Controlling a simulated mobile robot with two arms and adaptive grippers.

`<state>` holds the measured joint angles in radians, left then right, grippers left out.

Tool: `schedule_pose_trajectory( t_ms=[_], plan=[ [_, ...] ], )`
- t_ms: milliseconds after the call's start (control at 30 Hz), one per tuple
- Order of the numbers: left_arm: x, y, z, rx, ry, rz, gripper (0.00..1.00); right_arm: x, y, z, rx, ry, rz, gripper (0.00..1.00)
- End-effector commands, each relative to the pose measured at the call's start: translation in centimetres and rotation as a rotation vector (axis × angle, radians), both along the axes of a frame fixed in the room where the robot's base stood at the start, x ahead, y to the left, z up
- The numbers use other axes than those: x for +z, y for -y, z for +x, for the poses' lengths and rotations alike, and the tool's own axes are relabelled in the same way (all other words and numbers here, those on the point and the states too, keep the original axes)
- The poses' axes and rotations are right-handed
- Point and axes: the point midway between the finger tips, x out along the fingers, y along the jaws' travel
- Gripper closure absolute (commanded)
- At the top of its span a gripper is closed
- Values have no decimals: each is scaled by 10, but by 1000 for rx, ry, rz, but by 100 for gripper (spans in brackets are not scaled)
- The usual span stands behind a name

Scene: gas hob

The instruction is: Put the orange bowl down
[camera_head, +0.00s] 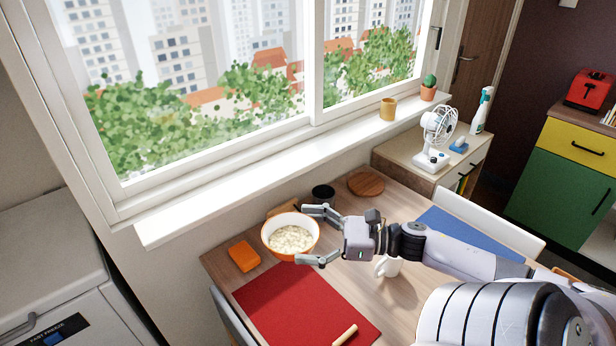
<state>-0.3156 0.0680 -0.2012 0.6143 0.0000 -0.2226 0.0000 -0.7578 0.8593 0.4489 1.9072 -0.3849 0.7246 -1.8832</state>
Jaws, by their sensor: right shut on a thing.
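The orange bowl (268,250) has a white inside and holds pale, lumpy food. It is upright over the far left part of the wooden table (225,262). My right gripper (318,237) comes in from the right, with one finger at the bowl's far side and one at its near side, shut on the bowl. Whether the bowl's base touches the table is hard to tell. My left gripper is out of view.
A red mat (290,300) lies in front of the bowl, with an orange block (243,256) to the left. A dark cup (323,193) and a round wooden board (366,184) stand behind. A white mug (388,266) is below my wrist, near a blue mat (470,240).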

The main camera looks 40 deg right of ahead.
Motion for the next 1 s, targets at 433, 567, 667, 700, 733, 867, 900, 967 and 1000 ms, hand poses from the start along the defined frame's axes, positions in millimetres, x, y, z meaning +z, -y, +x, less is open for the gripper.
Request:
schedule_pose_trajectory(
  t_ms=[433,567,667,700,733,867,900,967,1000],
  plan=[
    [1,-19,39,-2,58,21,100,-92,-1,2,-21,0,2,49],
    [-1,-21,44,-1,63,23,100,-126,-1,2,-21,0,2,49],
    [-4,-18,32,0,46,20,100,-145,-1,2,-19,2,-1,49],
    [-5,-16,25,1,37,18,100,-151,-2,2,-19,1,0,49],
    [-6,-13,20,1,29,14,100,-155,-1,2,-20,1,0,49],
    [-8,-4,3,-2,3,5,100,-164,-2,2,-18,1,0,49],
    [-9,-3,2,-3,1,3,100,-168,-2,2,-19,1,1,49],
    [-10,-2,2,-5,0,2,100,-176,-2,2,-19,1,0,49],
    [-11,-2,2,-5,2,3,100,-183,-2,2,-19,1,0,49]
  ],
)
